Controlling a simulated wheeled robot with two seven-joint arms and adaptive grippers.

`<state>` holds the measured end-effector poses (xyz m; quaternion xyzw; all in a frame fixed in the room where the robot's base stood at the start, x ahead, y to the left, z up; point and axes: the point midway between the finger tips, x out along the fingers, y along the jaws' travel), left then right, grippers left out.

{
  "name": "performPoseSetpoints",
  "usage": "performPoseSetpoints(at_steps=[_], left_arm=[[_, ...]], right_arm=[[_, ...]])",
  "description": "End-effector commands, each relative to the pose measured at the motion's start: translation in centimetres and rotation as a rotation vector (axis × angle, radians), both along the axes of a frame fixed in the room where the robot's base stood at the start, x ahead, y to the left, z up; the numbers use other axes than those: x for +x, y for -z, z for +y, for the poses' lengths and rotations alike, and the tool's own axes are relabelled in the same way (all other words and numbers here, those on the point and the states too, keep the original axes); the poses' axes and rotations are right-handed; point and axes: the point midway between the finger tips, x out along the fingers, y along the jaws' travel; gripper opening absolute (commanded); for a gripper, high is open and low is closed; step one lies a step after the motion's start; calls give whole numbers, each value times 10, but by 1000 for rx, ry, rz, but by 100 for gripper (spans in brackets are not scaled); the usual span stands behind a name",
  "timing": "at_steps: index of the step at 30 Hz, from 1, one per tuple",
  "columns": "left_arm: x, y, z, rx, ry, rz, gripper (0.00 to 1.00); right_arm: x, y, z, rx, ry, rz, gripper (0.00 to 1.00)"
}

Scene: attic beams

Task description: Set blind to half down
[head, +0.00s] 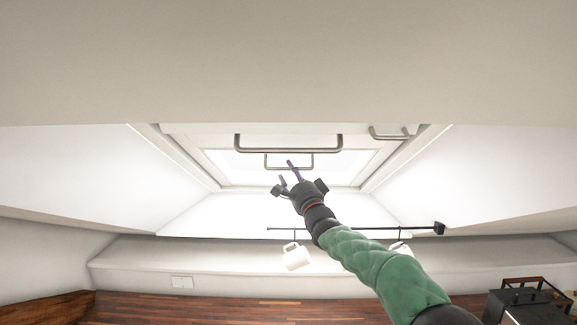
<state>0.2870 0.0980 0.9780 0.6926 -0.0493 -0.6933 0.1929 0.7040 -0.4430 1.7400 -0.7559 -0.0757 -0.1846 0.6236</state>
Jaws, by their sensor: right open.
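A skylight window (345,166) is set in the sloped ceiling, its pane bright. A pale panel across its upper part (190,140) looks like the blind, though its lower edge is hard to make out. A wide grey bar handle (288,150) spans the upper part. A smaller grey handle (303,168) sits below it. My right gripper (287,172) is open, its fingers pointing up at the smaller handle and overlapping it in the picture. I cannot tell whether they touch it. My left gripper is not in view.
Another grey handle (388,137) is at the window's upper right. A ledge (200,255) lies below. A dark box-like object (515,303) stands at lower right.

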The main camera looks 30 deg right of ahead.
Motion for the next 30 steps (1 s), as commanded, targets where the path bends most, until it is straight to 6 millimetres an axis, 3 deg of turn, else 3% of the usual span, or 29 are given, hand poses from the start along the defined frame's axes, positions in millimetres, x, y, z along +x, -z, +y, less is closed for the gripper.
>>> performPoseSetpoints(at_steps=[7, 18, 23, 30], left_arm=[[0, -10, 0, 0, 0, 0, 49], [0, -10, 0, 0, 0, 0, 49], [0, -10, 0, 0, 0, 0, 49], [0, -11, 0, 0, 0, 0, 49]], right_arm=[[19, -8, -2, -1, -1, 0, 46], [22, -8, -3, 0, -1, 0, 46], [22, -8, -3, 0, 0, 0, 1], [22, -8, -3, 0, 0, 1, 0]])
